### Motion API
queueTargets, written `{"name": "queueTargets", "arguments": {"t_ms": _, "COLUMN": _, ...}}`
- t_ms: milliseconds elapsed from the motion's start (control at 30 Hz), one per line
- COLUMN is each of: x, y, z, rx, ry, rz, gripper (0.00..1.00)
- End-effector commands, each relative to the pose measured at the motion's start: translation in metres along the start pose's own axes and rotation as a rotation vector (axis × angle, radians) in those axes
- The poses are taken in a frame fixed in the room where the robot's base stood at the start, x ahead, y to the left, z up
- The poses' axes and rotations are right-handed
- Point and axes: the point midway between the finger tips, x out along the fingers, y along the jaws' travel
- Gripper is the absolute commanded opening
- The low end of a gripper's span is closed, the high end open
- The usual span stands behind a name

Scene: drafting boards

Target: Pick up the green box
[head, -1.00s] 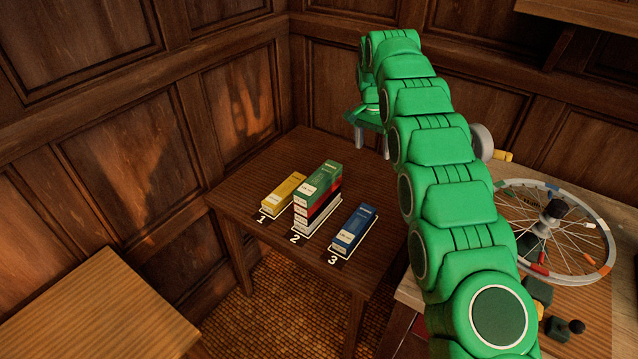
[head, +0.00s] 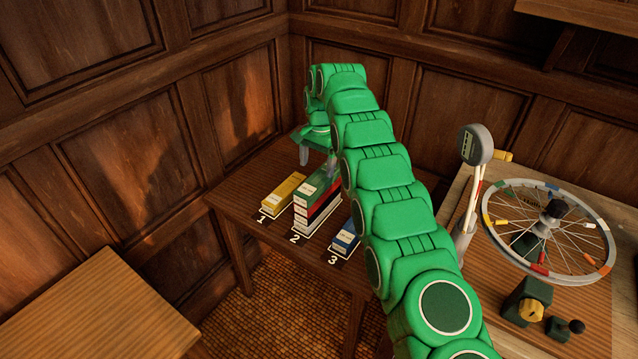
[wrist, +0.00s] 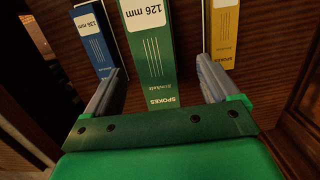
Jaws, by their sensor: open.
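The green box (head: 314,187) lies on top of a stack of boxes at the spot marked 2 on the small dark table. In the wrist view the green box (wrist: 150,62) shows a white label reading 126 mm and the word SPOKES. My gripper (head: 318,160) is over the back of the stack, fingers pointing down, and my arm hides part of the scene. In the wrist view my gripper (wrist: 160,75) is open and empty, with one grey finger on each side of the green box. I cannot tell the exact height gap between them.
A yellow box (head: 283,190) lies at mark 1. A blue box (head: 344,238), partly hidden by my arm, lies at mark 3. Below the green box are red and dark boxes (head: 318,211). At right, a bench holds a spoked wheel (head: 607,230) and a dial gauge (head: 476,145).

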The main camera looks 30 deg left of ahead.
Motion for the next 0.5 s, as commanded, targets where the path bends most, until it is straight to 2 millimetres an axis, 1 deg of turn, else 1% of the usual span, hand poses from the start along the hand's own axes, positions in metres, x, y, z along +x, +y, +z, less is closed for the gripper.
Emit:
{"name": "queueTargets", "arguments": {"t_ms": 100, "x": 0.005, "y": 0.0, "z": 0.0, "rx": 0.0, "ry": 0.002, "rz": -0.002, "gripper": 0.88}}
{"name": "queueTargets", "arguments": {"t_ms": 333, "x": 0.011, "y": 0.001, "z": -0.001, "rx": 0.001, "ry": 0.001, "rz": 0.0, "gripper": 0.88}}
{"name": "queueTargets", "arguments": {"t_ms": 500, "x": 0.021, "y": 0.004, "z": -0.001, "rx": 0.002, "ry": -0.002, "rz": 0.002, "gripper": 0.88}}
